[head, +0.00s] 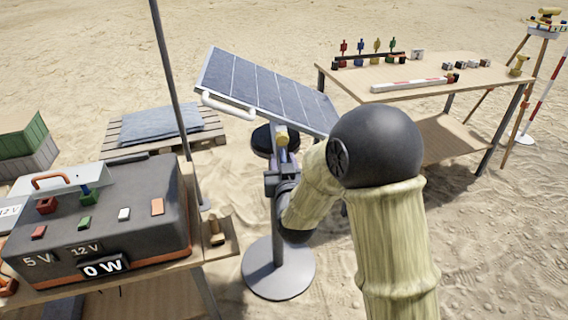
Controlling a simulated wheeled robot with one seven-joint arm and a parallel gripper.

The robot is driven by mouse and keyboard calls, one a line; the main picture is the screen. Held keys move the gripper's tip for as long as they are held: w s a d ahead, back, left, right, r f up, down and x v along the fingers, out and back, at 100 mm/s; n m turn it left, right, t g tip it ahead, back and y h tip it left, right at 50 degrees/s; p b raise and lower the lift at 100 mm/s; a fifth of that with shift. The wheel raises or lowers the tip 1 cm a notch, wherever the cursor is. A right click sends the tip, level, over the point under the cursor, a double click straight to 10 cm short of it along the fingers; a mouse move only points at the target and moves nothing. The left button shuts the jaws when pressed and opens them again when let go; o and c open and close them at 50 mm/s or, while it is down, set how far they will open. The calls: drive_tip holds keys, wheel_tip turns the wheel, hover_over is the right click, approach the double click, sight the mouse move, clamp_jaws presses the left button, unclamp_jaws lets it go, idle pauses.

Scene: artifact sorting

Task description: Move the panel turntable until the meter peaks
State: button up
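The solar panel (262,88) stands tilted on a grey post (278,232) with a round base (278,270) in the sand. A white handle (228,108) runs along its near left edge. The meter (103,267) on the front of the dark power box (150,235) reads 0 W. The mount's pivot is largely hidden behind my gripper and wrist.
The power box stands on a wooden table (222,240) at left, with a dark pole (176,100) beside it. A pallet with blue-grey sheeting (160,122) lies behind. A table (390,78) with small coloured items stands at right. Sand is open beyond.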

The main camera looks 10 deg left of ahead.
drive_tip(key=shift+f, duration=0.15)
drive_tip(key=shift+s, duration=0.1)
drive_tip(key=b+v, duration=0.3)
drive_tip(key=v, duration=0.6)
drive_tip(key=shift+b, duration=0.4)
drive_tip(key=b+v, duration=0.8)
drive_tip(key=b, duration=0.3)
drive_tip(key=shift+b, duration=0.4)
drive_tip(key=shift+s+d, duration=0.1)
